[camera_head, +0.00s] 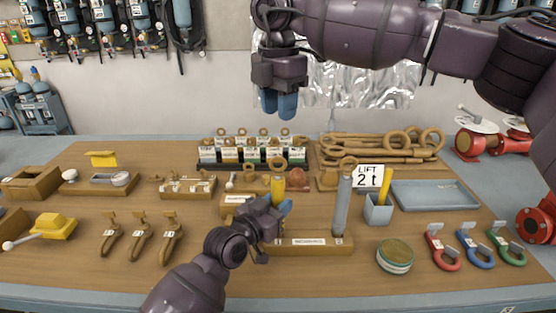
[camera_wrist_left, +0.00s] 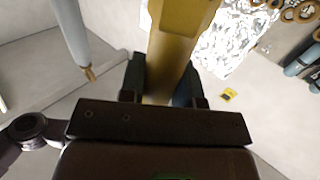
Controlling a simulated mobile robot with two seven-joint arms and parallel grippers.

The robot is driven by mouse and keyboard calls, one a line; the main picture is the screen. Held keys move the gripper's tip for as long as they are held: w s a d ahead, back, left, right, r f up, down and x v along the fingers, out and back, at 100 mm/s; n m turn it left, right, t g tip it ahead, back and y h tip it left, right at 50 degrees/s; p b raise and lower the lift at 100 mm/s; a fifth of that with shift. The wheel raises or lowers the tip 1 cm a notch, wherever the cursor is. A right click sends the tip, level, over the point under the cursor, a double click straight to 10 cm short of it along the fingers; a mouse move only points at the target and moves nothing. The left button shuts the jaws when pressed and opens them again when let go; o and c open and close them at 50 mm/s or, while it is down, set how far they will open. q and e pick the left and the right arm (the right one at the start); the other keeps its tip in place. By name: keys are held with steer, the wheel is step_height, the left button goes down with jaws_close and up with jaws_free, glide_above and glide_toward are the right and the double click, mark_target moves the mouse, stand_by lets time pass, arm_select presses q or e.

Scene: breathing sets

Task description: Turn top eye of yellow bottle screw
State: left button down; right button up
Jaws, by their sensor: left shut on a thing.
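The yellow bottle screw (camera_head: 277,186) stands upright near the middle of the table, with its brown top eye (camera_head: 278,164) above the yellow body. My left gripper (camera_head: 277,208) is shut on the yellow body, below the eye. In the left wrist view the yellow body (camera_wrist_left: 178,45) runs between the two fingers; its top eye is not clear there. My right gripper (camera_head: 279,103) hangs above the yellow bottle screw, fingers pointing down, apart from the eye. Its fingers look close together, but their gap is not clear.
A grey bottle screw (camera_head: 342,205) stands upright to the right on the wooden stand (camera_head: 312,245). A grey cup (camera_head: 378,213), a LIFT sign (camera_head: 368,177) and a round tin (camera_head: 395,255) are further right. Labelled bottles (camera_head: 243,152) stand in a rack behind.

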mark_target(278, 156)
step_height(278, 156, down, 12)
steer(key=m, duration=0.8)
steer(key=shift+a+m, duration=0.1)
steer(key=shift+m, duration=0.2)
jaws_close()
stand_by(0.3)
